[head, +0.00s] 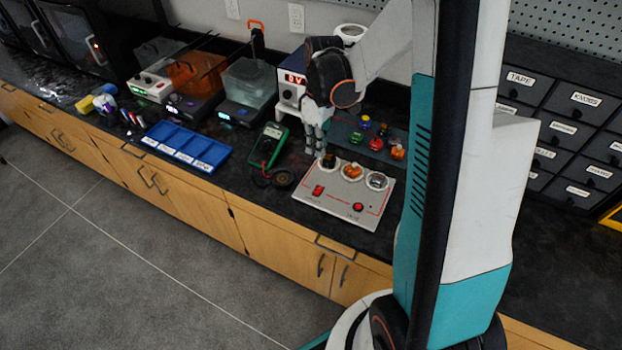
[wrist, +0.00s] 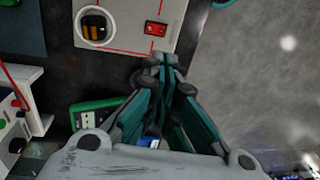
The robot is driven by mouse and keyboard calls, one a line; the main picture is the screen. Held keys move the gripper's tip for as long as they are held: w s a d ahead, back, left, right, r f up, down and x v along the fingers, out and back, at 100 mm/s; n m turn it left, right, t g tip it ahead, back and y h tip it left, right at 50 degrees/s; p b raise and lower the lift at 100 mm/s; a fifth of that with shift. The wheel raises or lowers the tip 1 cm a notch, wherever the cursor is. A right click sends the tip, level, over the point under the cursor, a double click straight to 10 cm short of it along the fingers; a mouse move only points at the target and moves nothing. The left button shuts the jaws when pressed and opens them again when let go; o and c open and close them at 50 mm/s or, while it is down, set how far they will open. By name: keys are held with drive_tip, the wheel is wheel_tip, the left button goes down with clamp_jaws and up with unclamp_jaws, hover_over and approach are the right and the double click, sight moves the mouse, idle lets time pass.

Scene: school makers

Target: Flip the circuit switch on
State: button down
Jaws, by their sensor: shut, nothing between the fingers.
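The circuit board (head: 340,207) is a pale panel with red lines on the dark counter. A red rocker switch (head: 318,190) sits at its front left; it also shows in the wrist view (wrist: 156,29). I cannot tell its on or off position. A round red button (head: 358,207) is to its right. Three round sockets line the back of the board; the left one (wrist: 95,27) holds a dark and orange part. My gripper (head: 320,152) is shut and empty above the board's back left side. In the wrist view its fingertips (wrist: 161,62) appear just below the switch, apart from it.
A green multimeter (head: 268,145) with a coiled dark lead lies left of the board. A power supply (head: 291,88) with a red display and a mat with colored knobs (head: 376,143) stand behind. A blue tray (head: 186,147) lies farther left. Labeled drawers (head: 575,130) are at right.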

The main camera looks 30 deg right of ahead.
sight(314, 189)
drive_tip(key=shift+f, duration=0.15)
drive_tip(key=f+b, duration=0.1)
drive_tip(key=f, duration=0.3)
drive_tip(key=a+f+b, duration=0.1)
drive_tip(key=f+b, duration=0.1)
drive_tip(key=f, duration=0.3)
drive_tip(key=s+f+b, duration=0.1)
drive_tip(key=f+b, duration=0.1)
drive_tip(key=f, duration=0.2)
drive_tip(key=shift+a+f, duration=0.2)
drive_tip(key=shift+f, duration=0.15)
drive_tip(key=shift+s+a+f+h+b, duration=0.1)
drive_tip(key=shift+a+f+h+b, duration=0.05)
drive_tip(key=shift+f+h+b, duration=0.2)
drive_tip(key=shift+r, duration=0.1)
drive_tip(key=shift+w+d+r, duration=0.1)
drive_tip(key=shift+w+d, duration=0.35)
drive_tip(key=shift+d, duration=0.25)
drive_tip(key=shift+r, duration=0.1)
